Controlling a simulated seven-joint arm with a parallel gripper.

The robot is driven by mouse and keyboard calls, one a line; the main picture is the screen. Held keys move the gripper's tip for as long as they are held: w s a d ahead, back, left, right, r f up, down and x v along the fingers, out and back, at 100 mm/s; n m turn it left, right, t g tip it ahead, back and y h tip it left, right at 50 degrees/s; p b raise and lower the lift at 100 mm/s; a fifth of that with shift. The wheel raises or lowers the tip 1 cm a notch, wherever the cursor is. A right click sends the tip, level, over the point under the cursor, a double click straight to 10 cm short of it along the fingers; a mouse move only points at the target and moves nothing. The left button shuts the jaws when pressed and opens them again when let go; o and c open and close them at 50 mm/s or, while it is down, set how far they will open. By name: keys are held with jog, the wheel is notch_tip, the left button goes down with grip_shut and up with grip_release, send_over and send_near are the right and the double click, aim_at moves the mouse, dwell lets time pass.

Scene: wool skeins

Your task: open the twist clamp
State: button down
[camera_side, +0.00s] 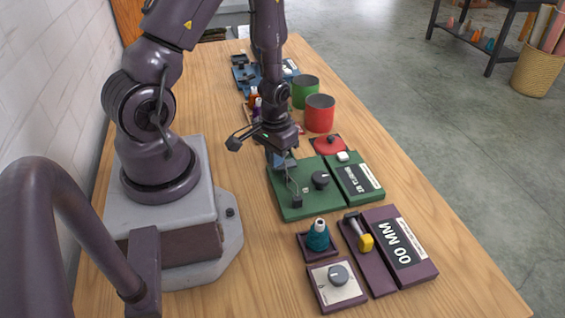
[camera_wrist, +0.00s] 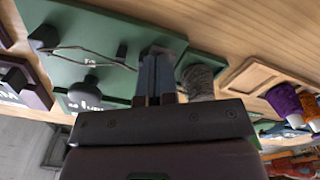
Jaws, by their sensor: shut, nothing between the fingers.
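A green board (camera_side: 291,207) lies on the table in the side view, with a dark round knob (camera_side: 320,180) on top. I take this knob for the twist clamp. In the wrist view the knob (camera_wrist: 86,94) stands beside white marks on the same board (camera_wrist: 95,50). A thin cord runs over the board from a small black block (camera_wrist: 43,38). My gripper (camera_side: 283,160) points down above the board's far left part, left of the knob and apart from it. Its fingers (camera_wrist: 157,70) are together and empty, hiding part of the board. How far the knob is turned is unclear.
A green labelled block (camera_side: 362,181) adjoins the board. A grey woolly piece (camera_wrist: 200,80) is close beside my fingers. Red (camera_side: 320,113) and green (camera_side: 305,91) cups stand behind. Bare table lies left of the board.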

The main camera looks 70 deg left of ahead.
jog(key=shift+f, duration=0.2)
jog(key=shift+r, duration=3.5)
